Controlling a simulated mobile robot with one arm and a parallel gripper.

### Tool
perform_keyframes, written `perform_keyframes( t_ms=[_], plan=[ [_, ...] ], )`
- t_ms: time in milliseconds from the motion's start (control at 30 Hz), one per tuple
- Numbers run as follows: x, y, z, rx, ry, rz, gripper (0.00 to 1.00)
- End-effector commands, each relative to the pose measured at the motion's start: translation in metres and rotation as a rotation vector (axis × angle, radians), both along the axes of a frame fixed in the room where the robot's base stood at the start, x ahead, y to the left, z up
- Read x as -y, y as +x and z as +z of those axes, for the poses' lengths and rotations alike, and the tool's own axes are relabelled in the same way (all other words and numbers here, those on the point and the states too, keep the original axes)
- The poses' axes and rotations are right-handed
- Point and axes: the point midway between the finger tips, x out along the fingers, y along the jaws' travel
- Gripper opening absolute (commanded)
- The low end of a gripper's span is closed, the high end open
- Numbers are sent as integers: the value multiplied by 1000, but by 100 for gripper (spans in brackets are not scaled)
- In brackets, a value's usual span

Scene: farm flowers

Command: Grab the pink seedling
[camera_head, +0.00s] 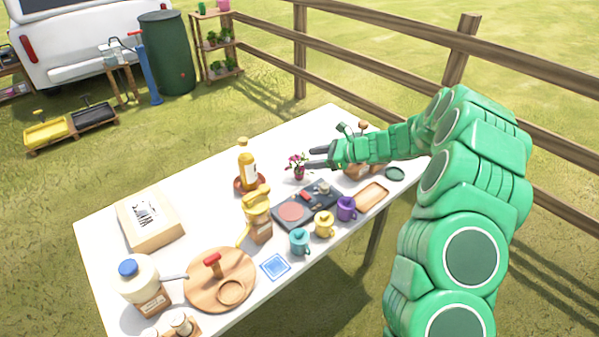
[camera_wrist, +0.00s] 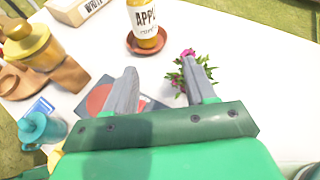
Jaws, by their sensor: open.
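The pink seedling (camera_head: 297,166) stands on the white table, a small plant with pink flowers and green leaves. In the wrist view the seedling (camera_wrist: 188,72) shows behind and around the right finger, which hides part of it. My gripper (camera_head: 320,157) is open, with its fingers reaching in from the right beside the seedling. In the wrist view my gripper (camera_wrist: 160,85) has its two grey fingers apart, and the gap between them shows bare table. The seedling is not between the fingers there. I cannot tell whether the right finger touches it.
An apple bottle (camera_head: 247,166) on a red-brown saucer stands left of the seedling. A dark stove (camera_head: 307,206) lies in front, with teal, yellow and purple mugs along the near edge. A wooden tray (camera_head: 371,195) is at the right. The table's back edge near the seedling is clear.

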Motion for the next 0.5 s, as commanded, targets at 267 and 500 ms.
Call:
perform_keyframes(
  t_ms=[267,500],
  plan=[
    [21,33,-40,-82,43,-127,55],
    [16,40,-48,-94,49,-146,55]
  ],
)
